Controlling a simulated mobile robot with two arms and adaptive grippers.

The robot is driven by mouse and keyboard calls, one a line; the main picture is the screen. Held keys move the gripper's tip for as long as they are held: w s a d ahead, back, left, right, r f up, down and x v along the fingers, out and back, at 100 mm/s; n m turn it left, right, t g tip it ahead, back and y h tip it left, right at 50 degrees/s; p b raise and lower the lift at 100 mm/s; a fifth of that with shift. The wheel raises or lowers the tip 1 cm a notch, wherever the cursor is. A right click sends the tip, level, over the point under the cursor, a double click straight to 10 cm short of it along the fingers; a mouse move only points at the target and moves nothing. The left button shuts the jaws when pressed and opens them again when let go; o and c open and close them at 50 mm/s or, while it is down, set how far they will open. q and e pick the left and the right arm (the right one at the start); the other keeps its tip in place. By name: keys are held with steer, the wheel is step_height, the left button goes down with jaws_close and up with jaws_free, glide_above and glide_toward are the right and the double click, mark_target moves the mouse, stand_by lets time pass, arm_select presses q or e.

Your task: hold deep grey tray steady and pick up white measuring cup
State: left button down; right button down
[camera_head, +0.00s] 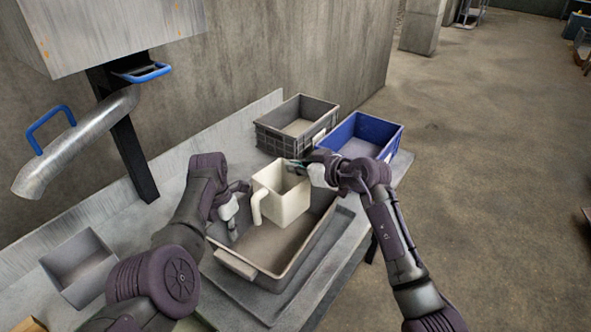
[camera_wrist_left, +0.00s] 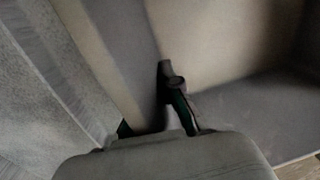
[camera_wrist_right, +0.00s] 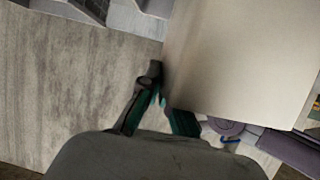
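The deep grey tray (camera_head: 236,264) lies on the metal bench, with grey-brown material covering its floor. The white measuring cup (camera_head: 285,205) is upright in or over the tray, its handle toward the left front; I cannot tell whether its base touches the tray floor. My left gripper (camera_head: 231,208) is at the tray's left wall; in the left wrist view, one finger (camera_wrist_left: 176,95) shows on the inner side and the other is mostly hidden. My right gripper (camera_head: 299,168) is shut on the cup's upper rim; the cup (camera_wrist_right: 245,55) fills much of the right wrist view.
A dark grey crate (camera_head: 283,140) and a blue crate (camera_head: 392,147) stand behind the tray. A small metal bin (camera_head: 84,268) is at the left. A metal chute (camera_head: 72,147) with blue handles hangs over the bench's left side. Open floor lies to the right.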

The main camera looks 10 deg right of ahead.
arm_select(q)
steer(key=c, duration=1.2)
jaws_free()
steer(key=shift+c, duration=0.2)
steer(key=shift+r, duration=0.1)
